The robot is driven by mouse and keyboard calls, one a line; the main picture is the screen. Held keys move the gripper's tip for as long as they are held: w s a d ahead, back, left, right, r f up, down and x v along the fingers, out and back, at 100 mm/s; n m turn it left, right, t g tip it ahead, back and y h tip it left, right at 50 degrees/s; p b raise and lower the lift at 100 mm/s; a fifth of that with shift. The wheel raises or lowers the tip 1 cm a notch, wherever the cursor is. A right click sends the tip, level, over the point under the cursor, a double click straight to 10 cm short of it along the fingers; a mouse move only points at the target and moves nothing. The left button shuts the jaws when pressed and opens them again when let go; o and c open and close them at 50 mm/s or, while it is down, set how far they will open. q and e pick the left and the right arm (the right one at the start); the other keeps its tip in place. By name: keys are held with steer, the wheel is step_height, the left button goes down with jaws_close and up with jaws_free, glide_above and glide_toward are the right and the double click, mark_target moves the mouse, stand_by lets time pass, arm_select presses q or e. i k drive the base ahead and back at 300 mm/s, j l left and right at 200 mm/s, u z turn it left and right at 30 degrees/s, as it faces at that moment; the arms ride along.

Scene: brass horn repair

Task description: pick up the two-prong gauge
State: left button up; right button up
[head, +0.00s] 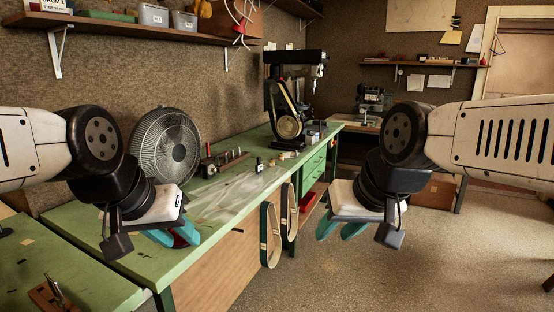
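I cannot make out a two-prong gauge for certain. A small brown block with a thin upright metal piece (52,293) stands on the green surface at the lower left; it is too small and cut off to identify. My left gripper (176,238) hangs over the front part of the long green bench, its teal fingers apart. A dark red patch shows between them, and I cannot tell what it is. My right gripper (340,230) is in front of the bench over the floor, its teal fingers apart, with nothing seen between them.
The green bench (110,232) bears a round fan (165,147), a dark rail-like tool (224,162), several small bottles and parts, and a belt machine (289,125). Belts (270,235) hang at its front edge. The floor (420,260) at the right is clear.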

mark_target(259, 167)
steer(key=i+u, duration=0.1)
steer(key=u, duration=0.25)
steer(key=i+l+u, duration=0.1)
steer(key=u, duration=0.25)
steer(key=i+l+u, duration=0.3)
steer(key=l, duration=0.3)
steer(key=i+l+u, duration=0.25)
steer(key=i+l, duration=0.15)
steer(key=l, duration=0.3)
steer(key=i+l, duration=0.15)
steer(key=l, duration=0.2)
steer(key=i+l, duration=0.15)
steer(key=l, duration=0.15)
steer(key=i+l, duration=0.15)
steer(key=l, duration=0.2)
steer(key=i+l, duration=0.15)
steer(key=l, duration=0.15)
steer(key=i+l+u, duration=0.1)
steer(key=l, duration=0.25)
